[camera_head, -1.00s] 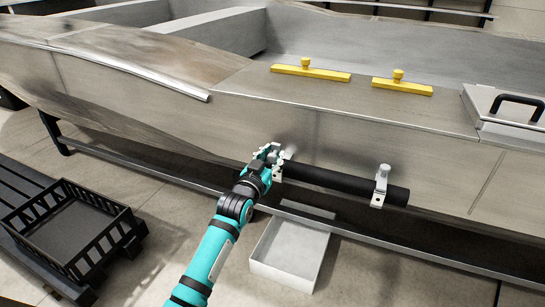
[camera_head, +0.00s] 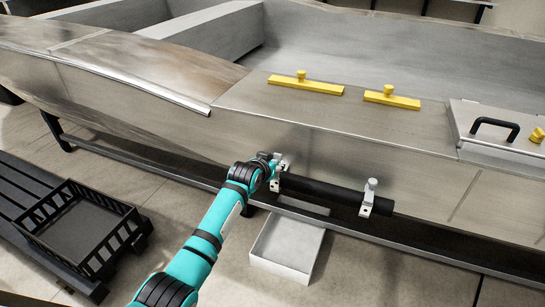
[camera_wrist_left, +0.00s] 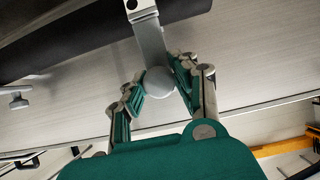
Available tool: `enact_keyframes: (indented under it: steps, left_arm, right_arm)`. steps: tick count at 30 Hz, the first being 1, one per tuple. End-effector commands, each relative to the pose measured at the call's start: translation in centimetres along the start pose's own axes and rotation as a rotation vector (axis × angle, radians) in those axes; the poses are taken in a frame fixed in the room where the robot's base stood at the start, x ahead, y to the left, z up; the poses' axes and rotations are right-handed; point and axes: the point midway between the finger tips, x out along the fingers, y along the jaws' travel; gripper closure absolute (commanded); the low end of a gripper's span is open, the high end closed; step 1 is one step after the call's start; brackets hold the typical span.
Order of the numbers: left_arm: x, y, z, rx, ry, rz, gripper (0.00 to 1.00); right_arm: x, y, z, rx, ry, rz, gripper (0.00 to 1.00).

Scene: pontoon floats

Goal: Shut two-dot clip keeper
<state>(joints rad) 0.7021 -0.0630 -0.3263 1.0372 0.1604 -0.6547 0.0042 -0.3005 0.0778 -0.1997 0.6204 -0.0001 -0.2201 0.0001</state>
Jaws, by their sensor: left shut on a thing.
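A black tube (camera_head: 330,193) runs along the side of the metal hull, with a pale clip at each end. My left gripper (camera_head: 270,161) is at the left clip (camera_head: 277,182), partly covering it. In the left wrist view, the left gripper (camera_wrist_left: 160,82) is shut on the round grey knob (camera_wrist_left: 159,84) of the clip keeper (camera_wrist_left: 149,38), a flat metal strap leading up to the tube. I cannot read the clip's dots. The right clip (camera_head: 368,197) stands apart with its knob up. My right gripper is out of view.
A white open tray (camera_head: 283,269) is on the floor below the tube. A black slatted crate (camera_head: 100,257) is at the lower left. Yellow knobbed bars (camera_head: 306,85) and a lid with a black handle (camera_head: 495,124) lie on the hull's top.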

Motion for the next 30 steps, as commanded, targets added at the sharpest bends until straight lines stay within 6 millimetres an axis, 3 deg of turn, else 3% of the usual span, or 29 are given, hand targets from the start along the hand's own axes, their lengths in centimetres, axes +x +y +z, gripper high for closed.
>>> enact_keyframes:
  steps: [6,23,24,28,30]
  left_arm:
    - [0.42,0.03,-0.54,0.002,-0.085,0.0,1.0]
    - [0.68,0.0,-0.44,0.002,-0.118,0.0,1.0]
    - [0.68,0.0,-0.44,0.002,-0.118,0.0,0.69]
    - [0.68,0.0,-0.44,0.001,-0.118,0.0,0.52]
    - [0.68,0.0,-0.43,0.001,-0.118,0.0,0.5]
  right_arm:
    - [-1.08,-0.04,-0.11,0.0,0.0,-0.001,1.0]
    - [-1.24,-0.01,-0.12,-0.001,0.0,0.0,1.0]
    - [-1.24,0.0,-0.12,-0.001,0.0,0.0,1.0]
    - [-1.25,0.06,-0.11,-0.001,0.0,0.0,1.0]
    - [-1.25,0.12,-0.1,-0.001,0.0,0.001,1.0]
